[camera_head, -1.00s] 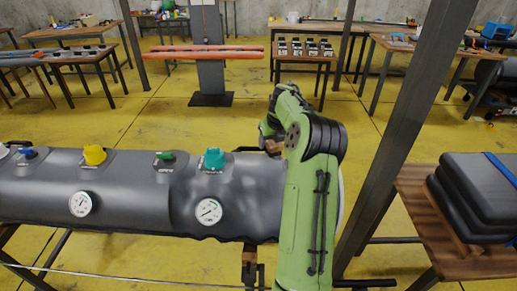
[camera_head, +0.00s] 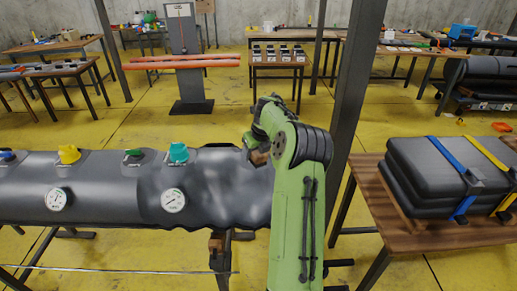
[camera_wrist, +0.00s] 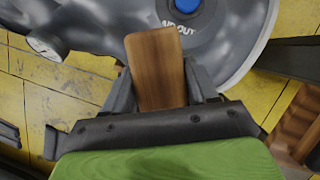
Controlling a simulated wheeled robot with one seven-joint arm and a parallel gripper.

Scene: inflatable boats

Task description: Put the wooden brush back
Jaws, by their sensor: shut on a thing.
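The wooden brush (camera_wrist: 157,65) is a brown wooden block between the two fingers of my gripper (camera_wrist: 160,88) in the wrist view. My gripper is shut on it. The brush is held above or near the right end of the grey inflatable tube (camera_head: 225,190). I cannot tell whether it touches the tube. The brush's bristles are not visible.
A wooden table (camera_head: 440,235) with strapped black folded packs (camera_head: 440,170) stands at the right, beyond a dark steel post (camera_head: 355,100). Coloured valves and gauges sit on the tube. Further back are a table with several small items (camera_head: 278,62) and a stand with orange bars (camera_head: 185,62). Yellow floor lies between.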

